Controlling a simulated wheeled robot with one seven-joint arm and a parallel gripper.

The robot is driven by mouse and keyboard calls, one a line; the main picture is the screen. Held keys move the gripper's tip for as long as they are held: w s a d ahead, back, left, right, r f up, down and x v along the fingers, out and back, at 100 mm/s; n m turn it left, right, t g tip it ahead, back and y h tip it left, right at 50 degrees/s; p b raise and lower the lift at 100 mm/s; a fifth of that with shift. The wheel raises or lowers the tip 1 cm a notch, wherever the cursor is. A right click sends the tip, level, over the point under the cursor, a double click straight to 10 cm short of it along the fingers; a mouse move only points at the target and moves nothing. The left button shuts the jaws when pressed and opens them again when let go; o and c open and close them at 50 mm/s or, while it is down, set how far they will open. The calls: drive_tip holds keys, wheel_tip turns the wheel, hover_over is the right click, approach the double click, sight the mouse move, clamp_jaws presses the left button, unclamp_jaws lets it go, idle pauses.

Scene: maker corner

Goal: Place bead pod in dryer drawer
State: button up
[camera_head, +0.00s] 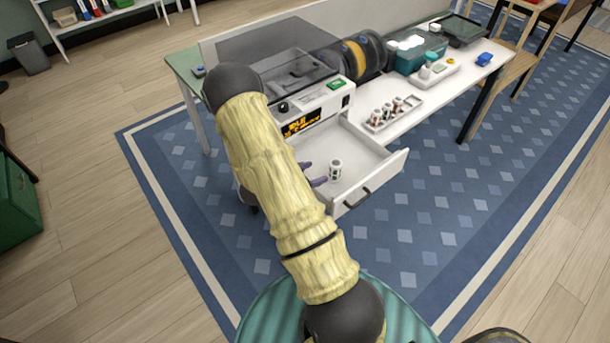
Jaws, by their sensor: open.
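The dryer (318,101) stands on the white table with its drawer (372,157) pulled out towards the front. A small white bead pod (336,166) with dark markings stands upright inside the drawer, apart from its walls. My gripper (313,174) is open, its purple fingertips just left of the pod and apart from it. My arm hides the rest of the gripper and the drawer's left part. Whether the pod rests fully on the drawer floor is hard to tell from here.
A white tray (412,108) with several similar pods sits right of the drawer. Dark spools (366,55), a teal bin (420,58) and a small blue object (484,59) stand farther along the table (452,92). The drawer's handle (356,198) sticks out over the blue rug.

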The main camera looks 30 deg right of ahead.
drive_tip(key=w+a+r+n+t+y, duration=0.3)
drive_tip(key=a+r+n+y, duration=0.15)
drive_tip(key=a, duration=0.25)
drive_tip(key=w+a+r+n+t+y, duration=0.25)
drive_tip(key=a+r+y, duration=0.25)
drive_tip(key=a, duration=0.3)
drive_tip(key=s+a+r+n+g+y, duration=0.2)
drive_tip(key=s+a+r+n, duration=0.1)
drive_tip(key=s, duration=0.5)
drive_tip(key=s+a+r+n+g+y, duration=0.2)
drive_tip(key=s+a+r+n, duration=0.2)
drive_tip(key=s+n, duration=0.3)
drive_tip(key=shift+s+r, duration=0.45)
drive_tip(key=shift+r, duration=0.05)
drive_tip(key=shift+a, duration=0.1)
drive_tip(key=shift+c, duration=0.3)
